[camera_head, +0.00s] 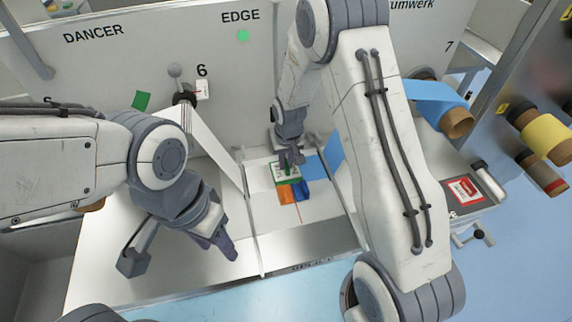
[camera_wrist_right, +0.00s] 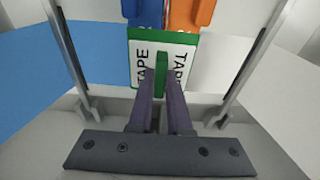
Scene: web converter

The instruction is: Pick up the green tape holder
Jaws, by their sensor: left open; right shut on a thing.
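The green tape holder (camera_head: 284,176) has a white face marked TAPE and lies on the white machine surface in the middle of the head view. In the right wrist view the tape holder (camera_wrist_right: 133,39) shows with an upright green handle (camera_wrist_right: 161,72) at its centre. My right gripper (camera_head: 289,160) reaches down over it, and its two fingers (camera_wrist_right: 160,92) are shut on the handle, one on each side. I cannot tell whether the holder is lifted off the surface. My left gripper (camera_head: 228,250) is open and empty, above the white surface to the left.
An orange piece (camera_head: 287,194) and a blue piece (camera_head: 301,190) lie just in front of the holder. Metal rails (camera_wrist_right: 66,50) run on both sides of it. A blue web (camera_head: 325,160) is at its right. A white panel (camera_head: 215,150) slants down at its left.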

